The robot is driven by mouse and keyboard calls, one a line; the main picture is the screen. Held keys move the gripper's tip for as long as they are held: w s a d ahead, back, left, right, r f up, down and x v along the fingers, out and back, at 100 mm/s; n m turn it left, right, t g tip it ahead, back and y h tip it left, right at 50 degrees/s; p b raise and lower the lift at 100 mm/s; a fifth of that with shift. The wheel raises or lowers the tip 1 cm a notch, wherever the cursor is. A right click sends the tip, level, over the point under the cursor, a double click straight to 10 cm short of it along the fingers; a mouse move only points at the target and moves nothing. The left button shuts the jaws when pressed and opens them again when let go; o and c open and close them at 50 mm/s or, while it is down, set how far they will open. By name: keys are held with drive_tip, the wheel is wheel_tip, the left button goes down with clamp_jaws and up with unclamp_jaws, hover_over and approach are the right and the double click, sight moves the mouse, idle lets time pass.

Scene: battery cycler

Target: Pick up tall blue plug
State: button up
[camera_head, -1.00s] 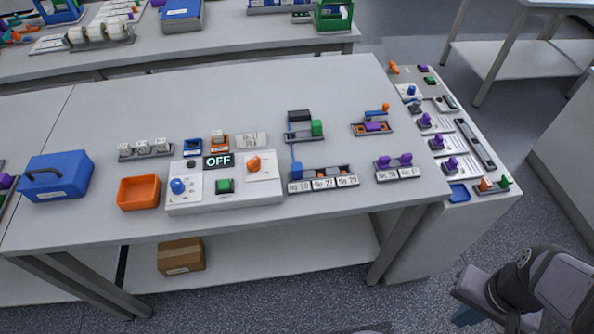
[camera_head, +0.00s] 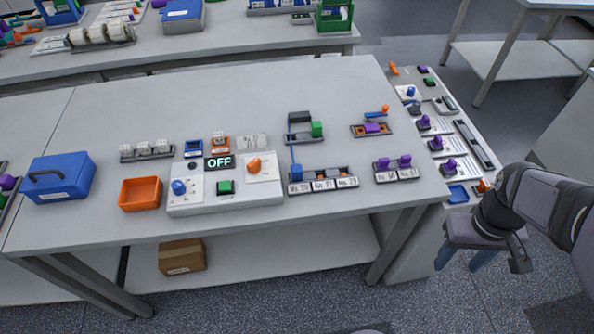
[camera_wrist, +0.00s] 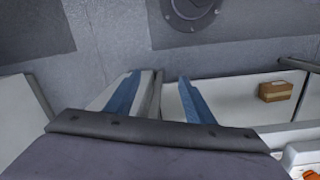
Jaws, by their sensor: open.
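A narrow blue upright piece (camera_head: 296,167), likely the tall blue plug, stands at the left end of a dark holder (camera_head: 322,186) with several numbered labels, on the middle of the table. Its exact shape is too small to tell. My gripper (camera_head: 459,259) is at the lower right, off the table's front right corner and well apart from the blue piece. Its two blue fingers are spread and empty. They also show in the wrist view (camera_wrist: 158,98), pointing past the table area toward the floor. The blue piece cannot be made out in the wrist view.
A white control box (camera_head: 225,204) with an OFF display, an orange tray (camera_head: 140,206) and a blue case (camera_head: 60,190) stand left of the holder. A holder with purple plugs (camera_head: 396,176) is to its right. A side bench (camera_head: 470,100) carries more plugs. The table's rear is clear.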

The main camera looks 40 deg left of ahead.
drive_tip(key=w+a+r+n+h+p, duration=0.1)
drive_tip(key=w+a+n, duration=0.3)
drive_tip(key=a, duration=0.3)
drive_tip(key=w+a+r+n+h, duration=0.1)
drive_tip(key=w+a+r+n, duration=0.1)
drive_tip(key=w+a+n, duration=0.4)
drive_tip(key=n+t+p, duration=0.3)
drive_tip(key=n+t, duration=0.2)
drive_tip(key=n, duration=0.8)
approach(295, 169)
drive_tip(key=a+x, duration=0.1)
drive_tip(key=x, duration=0.2)
drive_tip(key=shift+w+d+f+h, duration=0.15)
drive_tip(key=shift+w+d+f, duration=0.15)
drive_tip(key=shift+f, duration=0.2)
drive_tip(key=shift+w+d+f+h, duration=0.2)
drive_tip(key=shift+d+f, duration=0.15)
drive_tip(key=shift+f, duration=0.15)
